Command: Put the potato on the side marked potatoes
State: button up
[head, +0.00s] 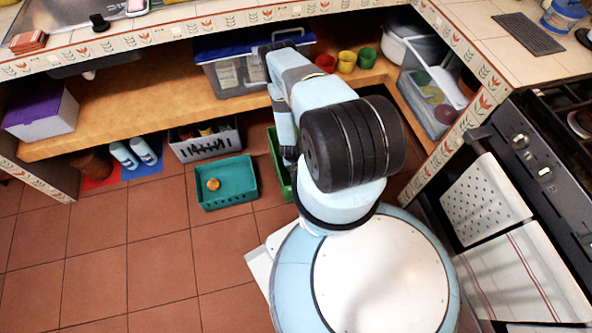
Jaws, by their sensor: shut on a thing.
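A teal crate (247,196) stands on the floor in the middle, with one small round orange-brown item (213,184) in it. I cannot tell whether this is a potato or another vegetable. A green crate (275,150) stands just right of it, mostly hidden behind my arm. My arm reaches forward and down over the green crate. Only a dark part of my gripper (290,154) shows at the crate's edge. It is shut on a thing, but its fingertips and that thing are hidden. I can read no marking on either crate.
A grey slatted basket (205,143) stands behind the teal crate, with two pale bottles (134,153) to its left. A low wooden shelf (140,108) runs behind, with a lidded bin and colored cups on it. An oven stands at right. The floor at left is clear.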

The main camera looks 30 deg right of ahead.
jog(key=shift+f, duration=2.2)
jog(key=o, duration=1.2)
jog(key=shift+c, duration=0.2)
jog(key=shift+r, duration=0.15)
jog(key=r, duration=0.4)
jog(key=a+r, duration=0.1)
jog(key=r, duration=0.2)
jog(key=a+r, duration=0.1)
jog(key=r, duration=0.3)
jog(key=shift+s+r, duration=0.25)
jog(key=shift+r, duration=0.05)
